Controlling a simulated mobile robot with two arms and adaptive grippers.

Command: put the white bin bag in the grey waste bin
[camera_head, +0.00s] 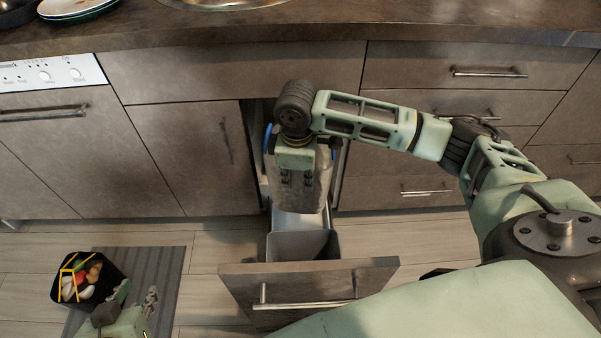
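The grey waste bin (298,244) sits in a pulled-out drawer under the counter, with its upper part in view. My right gripper (297,180) points down over the rear of the bin, in front of the open cabinet. A pale grey-white surface (311,200) shows below and beside this gripper; I cannot tell whether it is the white bin bag or part of the bin. My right fingertips are not clear against it. My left gripper (138,298) is low at the bottom left, above a grey mat, partly cut by the frame edge. Its finger opening is unclear.
A black container with yellow edges (68,263), holding colourful food-like items, is beside my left gripper. The striped mat (163,266) lies on the wooden floor. The drawer front (307,284) sticks out into the room. Closed cabinets flank it, and a counter (320,25) runs above.

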